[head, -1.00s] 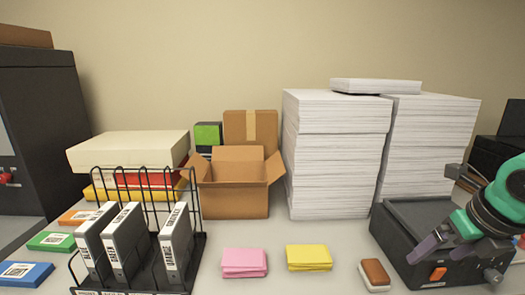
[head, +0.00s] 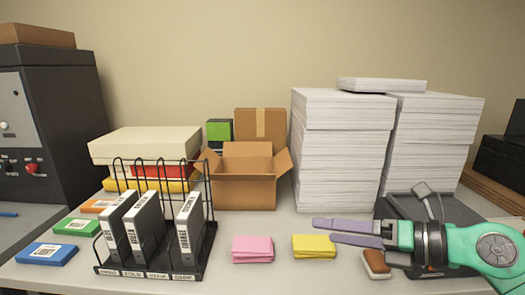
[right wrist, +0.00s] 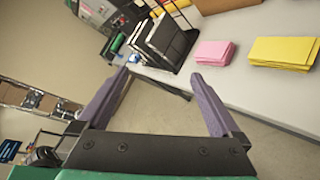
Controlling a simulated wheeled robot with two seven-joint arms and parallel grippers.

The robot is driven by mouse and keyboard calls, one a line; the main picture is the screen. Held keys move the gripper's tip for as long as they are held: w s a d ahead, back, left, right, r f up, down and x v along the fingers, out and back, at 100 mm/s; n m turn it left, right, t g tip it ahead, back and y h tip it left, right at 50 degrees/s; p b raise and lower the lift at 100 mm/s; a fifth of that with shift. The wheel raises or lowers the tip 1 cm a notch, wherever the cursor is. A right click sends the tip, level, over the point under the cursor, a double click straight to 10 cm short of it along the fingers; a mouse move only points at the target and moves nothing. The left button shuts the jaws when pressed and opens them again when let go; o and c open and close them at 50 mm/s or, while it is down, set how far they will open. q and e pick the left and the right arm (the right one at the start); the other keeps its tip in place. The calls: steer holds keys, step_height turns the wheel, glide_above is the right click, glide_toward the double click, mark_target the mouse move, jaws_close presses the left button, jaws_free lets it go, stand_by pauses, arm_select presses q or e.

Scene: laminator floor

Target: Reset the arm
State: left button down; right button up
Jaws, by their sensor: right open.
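My right gripper (head: 325,231) comes in from the right in the head view. Its two purple fingers point left and are apart, with nothing between them. They are near the yellow sticky-note pad (head: 314,246), and the hand covers part of a black device (head: 450,207) and a brown-and-white eraser (head: 376,262). In the right wrist view, the fingers (right wrist: 161,76) are spread and empty, with floor and table edge beyond them. My left gripper is in neither view.
A pink pad (head: 252,249) lies left of the yellow one. A wire rack (head: 150,272) holds several binders. An open cardboard box (head: 246,192) and tall paper stacks (head: 338,155) stand behind. Table space between rack and pink pad is clear.

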steer(key=w+d+r+m+t+h, duration=0.2)
steer(key=w+d+m+t, duration=0.1)
steer(key=m+t, duration=0.4)
steer(key=w+d+r+m+t+h, duration=0.25)
steer(key=m+t, duration=0.25)
steer(key=m, duration=0.5)
steer(key=s+d+f+m+g+h, duration=0.1)
steer(key=d+f+m+g+h, duration=0.15)
steer(key=f+m+h, duration=0.35)
steer(key=s+d+f+m+g+h, duration=0.1)
steer(key=d+f+m, duration=0.3)
steer(key=f, duration=0.3)
steer(key=d+f+m+g+h, duration=0.2)
steer(key=d+f+m+h, duration=0.25)
steer(key=f, duration=0.25)
steer(key=s+a+f+m+g+y, duration=0.2)
steer(key=s+a+f+g, duration=0.3)
steer(key=s+f, duration=0.4)
steer(key=s+a+f+m+g+y, duration=0.25)
steer(key=s+f+g, duration=0.35)
steer(key=s+f, duration=0.35)
step_height(320, 180, down, 29)
steer(key=s+n+g+b, duration=0.1)
steer(key=s+g+b, duration=0.1)
steer(key=b, duration=0.3)
steer(key=s+d+f+b, duration=0.2)
steer(key=s+d+f, duration=0.1)
steer(key=s+f, duration=1.2)
steer(key=shift+s+f+g+h, duration=0.35)
steer(key=shift+s, duration=0.15)
